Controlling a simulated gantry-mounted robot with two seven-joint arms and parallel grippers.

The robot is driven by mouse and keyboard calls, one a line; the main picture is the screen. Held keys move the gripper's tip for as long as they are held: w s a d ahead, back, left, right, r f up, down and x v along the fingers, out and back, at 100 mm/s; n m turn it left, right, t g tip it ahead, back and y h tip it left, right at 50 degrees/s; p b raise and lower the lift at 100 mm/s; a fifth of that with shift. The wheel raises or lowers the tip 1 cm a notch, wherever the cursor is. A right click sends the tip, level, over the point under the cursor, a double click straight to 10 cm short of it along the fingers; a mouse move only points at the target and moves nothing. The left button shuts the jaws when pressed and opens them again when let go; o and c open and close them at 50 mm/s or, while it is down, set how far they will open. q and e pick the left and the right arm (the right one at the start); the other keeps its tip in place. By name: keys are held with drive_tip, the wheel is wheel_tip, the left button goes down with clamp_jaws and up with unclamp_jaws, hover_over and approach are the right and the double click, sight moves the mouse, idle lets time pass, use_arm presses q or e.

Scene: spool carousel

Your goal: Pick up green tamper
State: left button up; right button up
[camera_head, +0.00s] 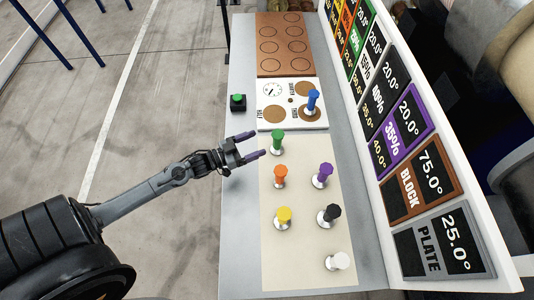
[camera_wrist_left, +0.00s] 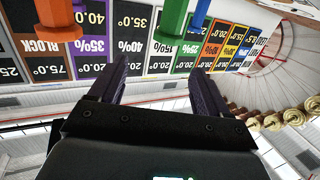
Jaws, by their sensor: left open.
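The green tamper (camera_head: 277,140) stands upright on the cream mat, at its far left near the white scale board. In the left wrist view its green handle (camera_wrist_left: 172,24) hangs at the top edge, beyond the finger tips and nearer the right finger. My left gripper (camera_head: 259,145) is open and empty, just left of the green tamper, with its purple-tipped fingers pointing at it. A small gap seems to lie between the finger tips and the handle. My right gripper is not in view.
An orange tamper (camera_head: 280,175) stands close by on the near side. Purple (camera_head: 322,176), yellow (camera_head: 284,216), black (camera_head: 329,214) and white (camera_head: 338,261) tampers stand on the mat (camera_head: 300,240). A blue tamper (camera_head: 312,100) is on the scale board. A green button (camera_head: 238,101) is at left.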

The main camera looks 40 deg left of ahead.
sight(283, 133)
use_arm(q)
drive_tip(key=shift+a+f+b+x, duration=0.1)
drive_tip(key=shift+f+x, duration=0.15)
drive_tip(key=shift+x, duration=1.75)
drive_tip(key=shift+a+f+b+x, duration=0.15)
drive_tip(key=shift+f+x, duration=0.15)
drive_tip(key=shift+x, duration=1.7)
drive_tip(key=shift+a+f+b+x, duration=0.1)
drive_tip(key=shift+f+x, duration=0.15)
drive_tip(key=shift+x, duration=1.75)
clamp_jaws()
